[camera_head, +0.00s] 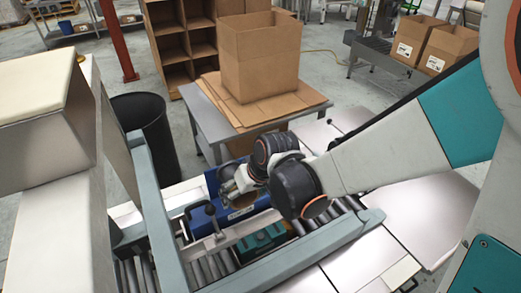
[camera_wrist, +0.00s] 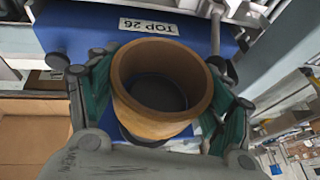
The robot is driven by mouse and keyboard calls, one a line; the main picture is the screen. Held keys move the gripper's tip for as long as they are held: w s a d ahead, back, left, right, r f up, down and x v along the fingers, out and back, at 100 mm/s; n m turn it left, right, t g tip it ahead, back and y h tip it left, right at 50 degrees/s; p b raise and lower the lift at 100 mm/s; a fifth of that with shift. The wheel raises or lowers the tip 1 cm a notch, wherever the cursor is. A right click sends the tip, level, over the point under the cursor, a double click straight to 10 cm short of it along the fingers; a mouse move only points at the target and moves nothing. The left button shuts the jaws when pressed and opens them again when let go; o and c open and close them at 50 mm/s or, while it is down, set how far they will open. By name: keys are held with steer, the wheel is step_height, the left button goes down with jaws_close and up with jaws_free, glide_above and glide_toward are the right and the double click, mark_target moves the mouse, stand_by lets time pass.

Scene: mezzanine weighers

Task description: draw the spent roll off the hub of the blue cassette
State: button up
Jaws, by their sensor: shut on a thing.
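The spent roll (camera_wrist: 152,122), a brown cardboard ring with a dark inside, sits between the green-padded fingers of my gripper (camera_wrist: 160,88) in the wrist view. My gripper is shut on it from both sides. The blue cassette (camera_wrist: 75,32) lies behind the roll, with a white label reading "TOP 26" that appears upside down. Whether the hub is still inside the roll cannot be told. In the head view my gripper (camera_head: 233,188) is over the blue cassette (camera_head: 212,185), which lies on the roller conveyor; my wrist hides much of it.
A teal case (camera_head: 262,241) lies on the conveyor in front of the blue cassette. A grey conveyor frame (camera_head: 150,200) rises at left, with a black bin (camera_head: 150,125) behind it. A table with a cardboard box (camera_head: 262,60) stands behind.

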mark_target(242, 207)
steer(key=shift+s+d, duration=0.35)
steer(key=shift+s, duration=0.5)
steer(key=shift+s+d, duration=0.3)
steer(key=shift+s, duration=0.5)
steer(key=shift+w, duration=0.1)
